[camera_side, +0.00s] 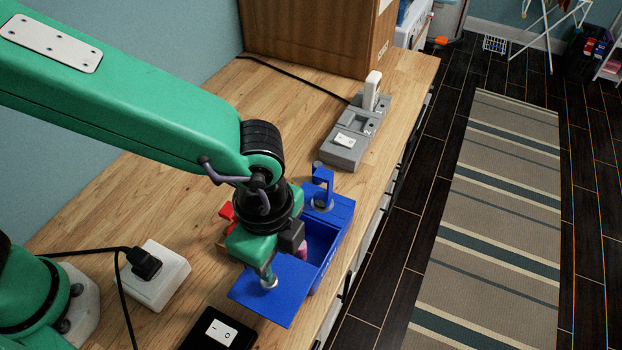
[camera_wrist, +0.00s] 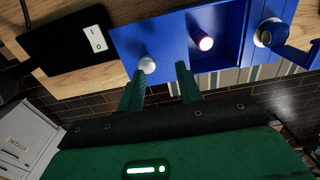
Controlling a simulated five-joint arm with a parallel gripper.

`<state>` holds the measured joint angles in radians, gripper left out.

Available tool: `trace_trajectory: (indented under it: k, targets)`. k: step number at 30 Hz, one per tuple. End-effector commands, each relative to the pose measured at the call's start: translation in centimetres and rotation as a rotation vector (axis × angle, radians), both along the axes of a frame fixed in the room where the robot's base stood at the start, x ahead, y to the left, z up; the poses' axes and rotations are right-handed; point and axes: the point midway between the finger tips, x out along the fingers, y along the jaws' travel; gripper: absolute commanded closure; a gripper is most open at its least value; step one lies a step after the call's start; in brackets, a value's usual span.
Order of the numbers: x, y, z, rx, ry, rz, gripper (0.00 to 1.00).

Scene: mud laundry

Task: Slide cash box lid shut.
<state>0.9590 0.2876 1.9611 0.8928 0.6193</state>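The blue cash box (camera_side: 338,236) stands near the table's front edge, its inside partly uncovered. Its flat blue lid (camera_side: 283,306) sticks out towards the lower left; it also shows in the wrist view (camera_wrist: 123,38). A pale round knob (camera_wrist: 147,65) stands on the lid, and shows in the side view (camera_side: 269,284). My gripper (camera_wrist: 160,70) is open, its two fingers apart, with the knob between the tips and nearer the left one. Whether a finger touches the knob I cannot tell. A pink-and-white round thing (camera_wrist: 205,43) is in the open part.
A blue post with a round base (camera_side: 321,188) stands at the box's far end. A black switch box (camera_side: 220,332) lies close to the lid's near side. A white socket block (camera_side: 155,275), grey power strip (camera_side: 352,140) and red thing (camera_side: 227,211) are on the table.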

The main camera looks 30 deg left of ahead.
Motion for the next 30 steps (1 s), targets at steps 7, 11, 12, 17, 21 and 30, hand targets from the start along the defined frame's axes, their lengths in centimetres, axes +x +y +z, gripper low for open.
trace_trajectory:
  k: [7, 11, 12, 17, 21, 30]
  targets:
    - [-2.1, 0.1, -0.5, 0.002, 0.001, -0.001, 0.65]
    - [-2.0, 0.1, -1.6, 0.002, 0.001, 0.0, 0.65]
    - [-2.0, 0.1, -1.9, 0.002, 0.001, 0.0, 0.65]
    - [-2.0, 0.1, -2.7, 0.001, 0.001, 0.0, 0.65]
    - [-2.0, 0.1, -3.0, 0.001, 0.001, 0.0, 0.65]
    - [-2.0, 0.1, -3.0, 0.0, 0.0, 0.0, 0.71]
